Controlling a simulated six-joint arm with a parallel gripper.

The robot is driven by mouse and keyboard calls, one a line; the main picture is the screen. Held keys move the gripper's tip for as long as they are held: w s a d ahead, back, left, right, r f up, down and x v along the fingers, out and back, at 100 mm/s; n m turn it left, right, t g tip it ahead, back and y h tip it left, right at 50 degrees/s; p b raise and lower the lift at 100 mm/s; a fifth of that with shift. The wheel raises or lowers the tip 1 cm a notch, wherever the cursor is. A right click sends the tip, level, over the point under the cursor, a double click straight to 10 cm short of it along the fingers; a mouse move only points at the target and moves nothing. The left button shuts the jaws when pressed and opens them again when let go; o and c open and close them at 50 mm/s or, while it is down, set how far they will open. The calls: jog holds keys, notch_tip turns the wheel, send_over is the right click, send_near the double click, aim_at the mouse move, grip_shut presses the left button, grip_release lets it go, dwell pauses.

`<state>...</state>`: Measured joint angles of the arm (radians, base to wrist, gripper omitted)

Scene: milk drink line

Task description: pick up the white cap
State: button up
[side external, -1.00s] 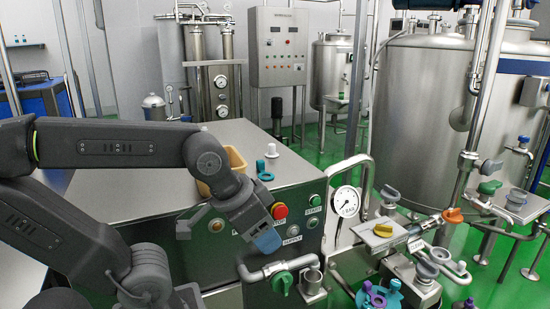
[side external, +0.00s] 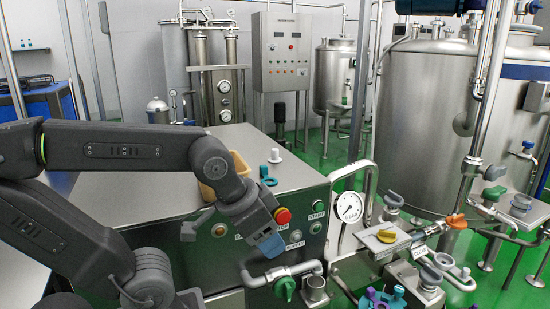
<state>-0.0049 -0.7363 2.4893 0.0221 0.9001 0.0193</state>
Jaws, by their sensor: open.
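My gripper (side external: 270,246) has blue fingertips and hangs in front of the cabinet's front panel, pointing down. It is open, and I see nothing between the fingers, though the gap is hard to make out from here. It is apart from the cap, lower in the picture and nearer the camera.
A blue-green ring-shaped part (side external: 267,177) lies just in front of the cap. A tan box (side external: 238,165) stands left of it, partly hidden by my arm. The front panel has a red button (side external: 283,215). Pipes, a gauge (side external: 349,207) and valves crowd the right.

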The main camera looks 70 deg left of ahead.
jog(key=w+a+m+g+y, duration=0.1)
jog(key=w+a+m+y, duration=0.4)
jog(key=a, duration=0.3)
jog(key=m+g+y, duration=0.2)
jog(key=m+y, duration=0.6)
jog(key=m, duration=0.7)
send_near(276, 153)
jog(key=shift+m, duration=0.3)
jog(key=x, duration=0.5)
jog(key=shift+f, duration=0.1)
jog(key=shift+t, duration=0.3)
jog(key=shift+x, duration=2.95)
jog(key=shift+s, duration=0.15)
jog(key=shift+c, duration=0.2)
grip_shut()
